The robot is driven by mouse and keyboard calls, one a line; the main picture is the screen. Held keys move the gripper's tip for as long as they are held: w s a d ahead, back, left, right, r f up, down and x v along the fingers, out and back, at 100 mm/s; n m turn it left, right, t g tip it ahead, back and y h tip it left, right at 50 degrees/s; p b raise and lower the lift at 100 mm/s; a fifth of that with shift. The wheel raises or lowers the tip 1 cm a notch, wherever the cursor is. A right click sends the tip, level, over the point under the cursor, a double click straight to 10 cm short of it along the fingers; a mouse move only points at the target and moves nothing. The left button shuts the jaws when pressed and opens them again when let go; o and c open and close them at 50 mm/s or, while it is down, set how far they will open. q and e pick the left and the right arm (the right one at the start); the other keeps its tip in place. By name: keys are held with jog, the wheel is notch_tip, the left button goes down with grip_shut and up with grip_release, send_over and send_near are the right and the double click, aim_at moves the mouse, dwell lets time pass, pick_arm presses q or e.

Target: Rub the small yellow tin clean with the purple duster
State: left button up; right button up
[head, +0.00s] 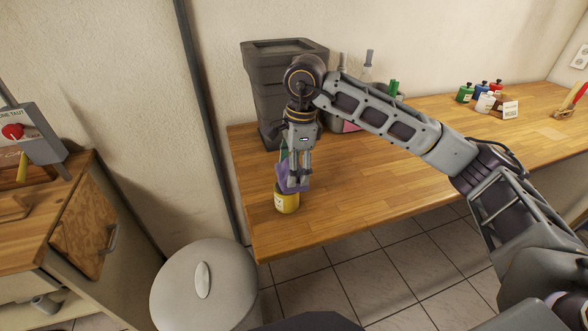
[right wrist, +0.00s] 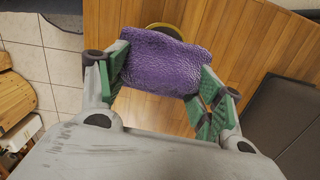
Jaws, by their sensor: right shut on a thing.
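The small yellow tin (head: 286,202) stands upright near the left front corner of the wooden bench. The purple duster (head: 284,182) is in my right gripper (head: 293,178), just above the tin and overlapping its top in the head view. In the right wrist view the duster (right wrist: 160,62) spans the green finger pads of my right gripper (right wrist: 158,78). Only the rim of the tin (right wrist: 163,30) shows beyond it. I cannot tell whether duster and tin touch. My left gripper is not in view.
A dark stacked bin (head: 272,90) stands behind the tin. A round-lidded bin (head: 225,285) stands on the floor at front left. The bench's middle is clear.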

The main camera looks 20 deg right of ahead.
jog(key=shift+r+p, duration=1.2)
jog(key=shift+r, duration=1.45)
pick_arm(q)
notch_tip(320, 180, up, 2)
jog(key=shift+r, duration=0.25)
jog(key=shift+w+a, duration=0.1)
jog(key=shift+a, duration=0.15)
pick_arm(e)
jog(key=shift+f, duration=0.1)
jog(key=shift+a+f, duration=0.15)
jog(key=shift+f, duration=0.45)
jog(key=shift+w+a+f+g+h, duration=0.15)
jog(key=shift+f+g, duration=0.1)
jog(key=shift+f, duration=0.2)
jog(key=shift+w+a+f+g+h, duration=0.15)
jog(key=shift+f+g, duration=0.1)
jog(key=shift+f, duration=0.2)
jog(key=shift+a+f+g, duration=0.25)
jog(key=shift+f+g, duration=0.05)
jog(key=shift+f, duration=0.95)
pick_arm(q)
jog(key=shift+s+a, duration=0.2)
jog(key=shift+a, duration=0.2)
